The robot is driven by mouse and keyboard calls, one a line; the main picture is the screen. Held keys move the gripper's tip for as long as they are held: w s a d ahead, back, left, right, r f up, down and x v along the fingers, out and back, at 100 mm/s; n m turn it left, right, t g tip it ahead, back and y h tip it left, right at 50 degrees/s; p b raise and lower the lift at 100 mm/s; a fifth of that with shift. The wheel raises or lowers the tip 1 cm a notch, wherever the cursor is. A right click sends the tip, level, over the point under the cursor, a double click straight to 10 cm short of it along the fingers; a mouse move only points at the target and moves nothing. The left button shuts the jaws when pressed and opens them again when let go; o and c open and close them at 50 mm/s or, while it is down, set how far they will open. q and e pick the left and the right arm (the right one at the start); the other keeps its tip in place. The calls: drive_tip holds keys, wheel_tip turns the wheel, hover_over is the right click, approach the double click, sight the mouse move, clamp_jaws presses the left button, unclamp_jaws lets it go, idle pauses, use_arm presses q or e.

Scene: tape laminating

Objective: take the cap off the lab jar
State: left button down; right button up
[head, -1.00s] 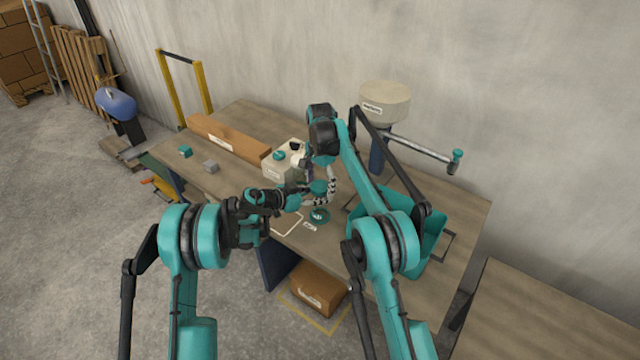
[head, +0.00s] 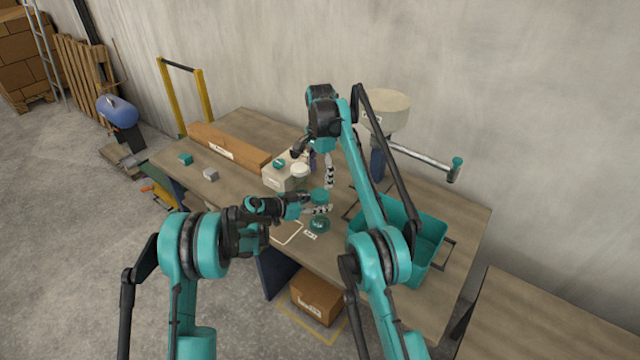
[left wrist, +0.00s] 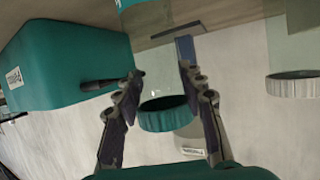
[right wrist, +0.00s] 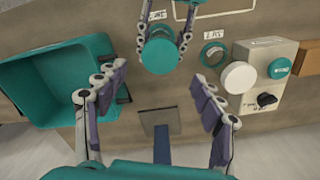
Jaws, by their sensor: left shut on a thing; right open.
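The lab jar is clear glass with a teal cap (head: 320,194). My left gripper (head: 318,209) is shut around the jar's glass body, below the cap. In the left wrist view the picture is inverted, with the glass (left wrist: 155,80) between the fingers and the cap (left wrist: 163,114) at the lower end. The cap is on the jar. My right gripper (head: 321,172) is open and empty above it. In the right wrist view the cap (right wrist: 160,56) lies beyond and between the right fingertips, with clear space either side. Contact with the cap is not visible.
A teal ring (head: 319,223) lies on the table beside a label. A white-lidded jar (head: 300,170) stands by a pale box (head: 282,180) with a teal button and dark knob. A teal bin (head: 428,240) stands to the right. A long brown carton (head: 228,148) lies behind.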

sight(320, 194)
drive_tip(key=shift+f, duration=3.85)
drive_tip(key=c, duration=1.2)
drive_tip(key=n, duration=0.3)
drive_tip(key=shift+c, duration=0.2)
drive_tip(key=o, duration=1.3)
drive_tip(key=shift+r, duration=0.1)
